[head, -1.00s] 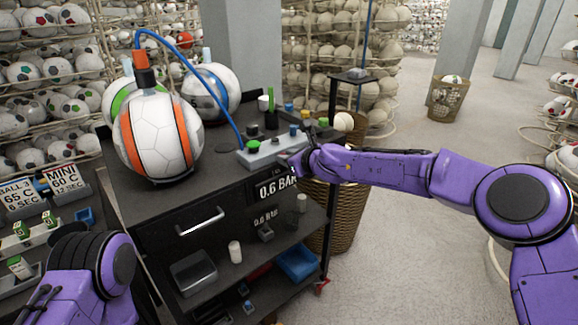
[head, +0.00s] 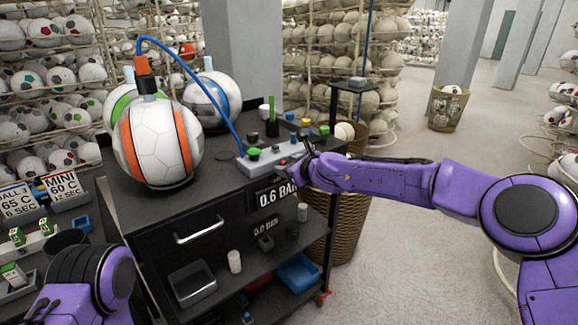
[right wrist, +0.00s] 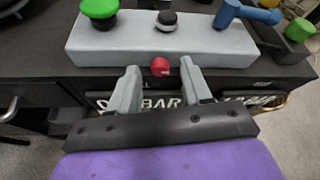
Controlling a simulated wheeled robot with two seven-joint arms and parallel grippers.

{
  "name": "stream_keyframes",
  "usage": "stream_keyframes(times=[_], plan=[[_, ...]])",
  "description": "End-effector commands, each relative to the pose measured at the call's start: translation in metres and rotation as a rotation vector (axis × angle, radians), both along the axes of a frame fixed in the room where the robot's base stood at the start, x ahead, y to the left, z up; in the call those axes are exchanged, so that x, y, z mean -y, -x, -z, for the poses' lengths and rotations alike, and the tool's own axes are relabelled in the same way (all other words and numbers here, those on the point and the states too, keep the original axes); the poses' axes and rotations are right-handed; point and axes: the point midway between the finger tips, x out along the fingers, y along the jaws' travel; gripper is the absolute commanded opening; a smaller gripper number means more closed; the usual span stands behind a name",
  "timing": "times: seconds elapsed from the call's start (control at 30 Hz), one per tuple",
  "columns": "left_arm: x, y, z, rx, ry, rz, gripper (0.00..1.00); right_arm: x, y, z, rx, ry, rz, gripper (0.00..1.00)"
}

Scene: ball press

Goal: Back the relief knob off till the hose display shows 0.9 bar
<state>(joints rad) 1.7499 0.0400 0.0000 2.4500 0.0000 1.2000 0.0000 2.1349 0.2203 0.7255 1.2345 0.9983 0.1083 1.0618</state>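The grey control block (head: 258,161) sits on the black cart top. In the right wrist view the block (right wrist: 100,42) carries a red knob (right wrist: 160,66) low on its near face, a green button (right wrist: 99,10), a black knob (right wrist: 166,20) and a blue handle (right wrist: 245,14). Which is the relief knob I cannot read. My right gripper (right wrist: 160,82) is open, its fingertips to either side of the red knob, with gaps visible; it also shows at the block's right end in the head view (head: 304,156). The display (head: 272,197) reads 0.6 BAR. My left gripper is out of view.
A white and orange ball (head: 157,145) stands on the cart with a blue hose (head: 205,85) arching from its top fitting to the block. Other balls stand behind. A drawer handle (head: 199,230) juts forward, and a wicker basket (head: 345,220) stands right of the cart.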

Motion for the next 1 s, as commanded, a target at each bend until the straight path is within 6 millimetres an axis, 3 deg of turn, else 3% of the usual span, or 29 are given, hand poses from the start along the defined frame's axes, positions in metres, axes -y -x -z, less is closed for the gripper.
stream_keyframes(times=[0.27,0.5,0.67,1.0], plan=[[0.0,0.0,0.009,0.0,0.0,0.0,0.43,0.008,0.012,-0.004,0.001,-0.003,0.001,0.48],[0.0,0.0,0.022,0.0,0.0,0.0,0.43,0.034,0.058,-0.027,0.003,-0.004,0.001,0.48],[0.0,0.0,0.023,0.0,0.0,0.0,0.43,0.045,0.079,-0.036,0.001,0.0,0.001,0.48],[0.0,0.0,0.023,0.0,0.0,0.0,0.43,0.049,0.085,-0.039,0.0,0.0,0.0,0.48]])
